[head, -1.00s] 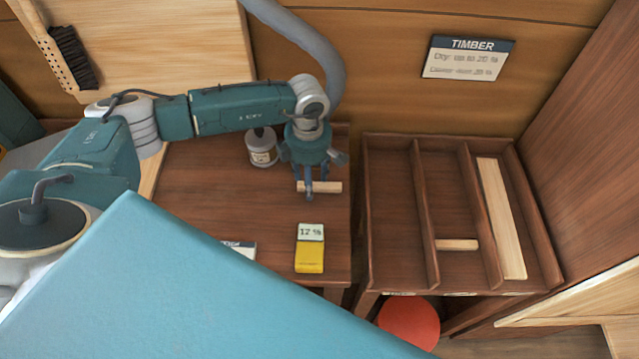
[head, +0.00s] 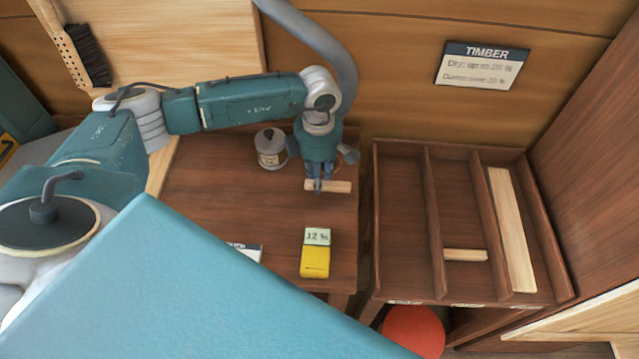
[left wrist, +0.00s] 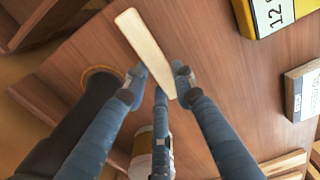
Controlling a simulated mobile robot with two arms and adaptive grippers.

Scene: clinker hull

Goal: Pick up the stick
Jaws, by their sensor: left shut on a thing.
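The stick (head: 340,187) is a short, pale wooden piece at the back of the brown table, below my left gripper (head: 318,188). In the left wrist view the stick (left wrist: 142,45) runs lengthwise away from the fingers, and its near end lies between the fingertips of my left gripper (left wrist: 158,88). The gripper is shut on the stick. I cannot tell whether the stick is clear of the tabletop. My right gripper is not in view.
A yellow meter reading 12 % (head: 315,255) lies at the table's front. A lidded jar (head: 270,150) stands left of the gripper. To the right, a divided rack (head: 405,220) holds a short piece (head: 465,255) and a long board (head: 512,230). A red round thing (head: 413,330) is below.

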